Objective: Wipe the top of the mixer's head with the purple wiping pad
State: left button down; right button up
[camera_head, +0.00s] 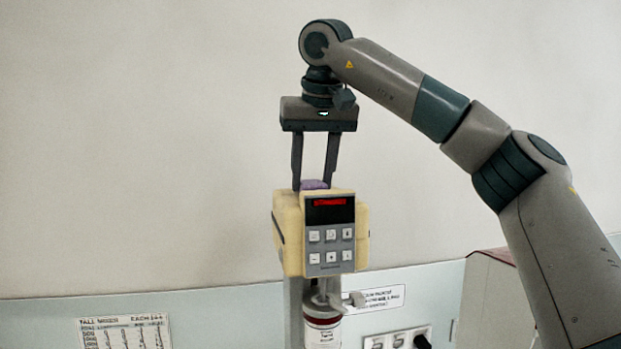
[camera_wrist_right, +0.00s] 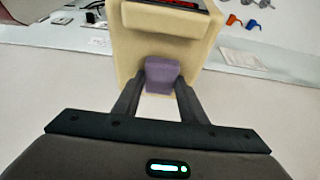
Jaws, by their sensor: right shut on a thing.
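The mixer's head (camera_head: 287,222) is a cream block with a grey keypad and a red display on its front, in the middle of the head view. My right gripper (camera_head: 314,186) points straight down over it, shut on the purple wiping pad (camera_head: 313,184). The pad is at the top of the mixer's head; its lower edge is hidden behind the keypad panel in the head view. In the right wrist view the pad (camera_wrist_right: 161,75) sits between the fingertips against the cream head (camera_wrist_right: 128,55). I cannot tell how firmly it touches. My left gripper is not in view.
Below the head is the mixer's stand with a labelled container (camera_head: 322,331). A printed price sheet (camera_head: 126,332) is at lower left. Sockets (camera_head: 397,339) and a reddish-edged box (camera_head: 487,300) are at lower right. The wall around and above the head is clear.

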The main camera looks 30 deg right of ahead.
jog(key=shift+s+a, duration=0.1)
jog(key=shift+s, duration=0.4)
jog(key=shift+f, duration=0.1)
jog(key=shift+s+a+b, duration=0.15)
jog(key=shift+s+b, duration=0.3)
jog(key=shift+s, duration=0.3)
jog(key=shift+s+a+r, duration=0.2)
jog(key=shift+s, duration=0.55)
